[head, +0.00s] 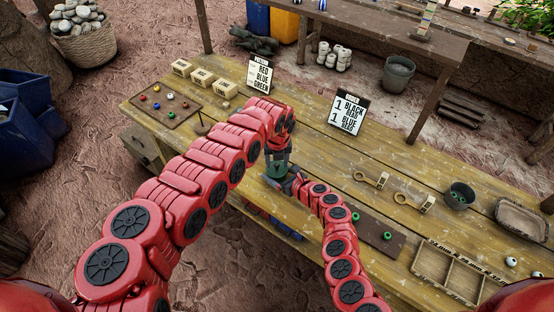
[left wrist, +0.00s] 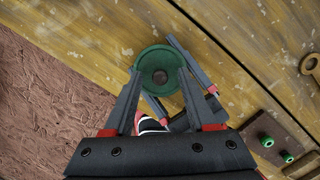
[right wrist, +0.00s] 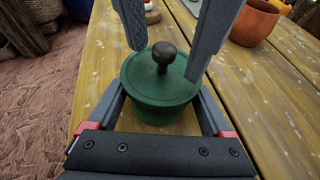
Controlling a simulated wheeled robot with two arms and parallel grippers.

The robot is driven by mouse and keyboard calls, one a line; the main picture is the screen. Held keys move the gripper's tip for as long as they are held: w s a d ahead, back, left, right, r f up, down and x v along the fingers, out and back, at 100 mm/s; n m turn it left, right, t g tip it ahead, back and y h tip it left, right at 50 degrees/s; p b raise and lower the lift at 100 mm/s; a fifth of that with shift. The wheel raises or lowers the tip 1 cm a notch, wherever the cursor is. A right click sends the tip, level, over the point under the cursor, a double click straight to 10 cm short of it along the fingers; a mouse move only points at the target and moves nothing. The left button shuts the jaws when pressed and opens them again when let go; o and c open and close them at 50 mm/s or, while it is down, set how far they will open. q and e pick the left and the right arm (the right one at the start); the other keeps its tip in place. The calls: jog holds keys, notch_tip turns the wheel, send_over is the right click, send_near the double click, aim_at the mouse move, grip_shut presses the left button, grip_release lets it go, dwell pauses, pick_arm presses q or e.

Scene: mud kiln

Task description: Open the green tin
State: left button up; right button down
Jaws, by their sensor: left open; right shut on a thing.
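The green tin (head: 277,170) stands near the front edge of the wooden table, partly hidden by my arms in the head view. Its green lid (left wrist: 160,62) with a dark round knob (right wrist: 164,53) sits on top. My right gripper (right wrist: 160,105) is shut on the tin's body, one finger on each side. My left gripper (left wrist: 160,80) points down from above, open, its fingertips on either side of the knob and apart from it. The left fingers also show in the right wrist view, above the lid.
Behind stand signs (head: 259,75) (head: 347,112), small boxes (head: 201,78) and a tray of coloured beads (head: 165,105). On the right are wooden-handled tools (head: 371,179), a dark bowl (head: 459,195) and a divided tray (head: 447,272). A board with green beads (head: 372,226) lies near my right arm.

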aim_at(277, 164)
pick_arm(q)
grip_shut()
jog(key=shift+r, duration=0.15)
dwell(1.1)
jog(key=shift+r, duration=1.05)
jog(key=shift+r, duration=2.05)
pick_arm(e)
grip_release()
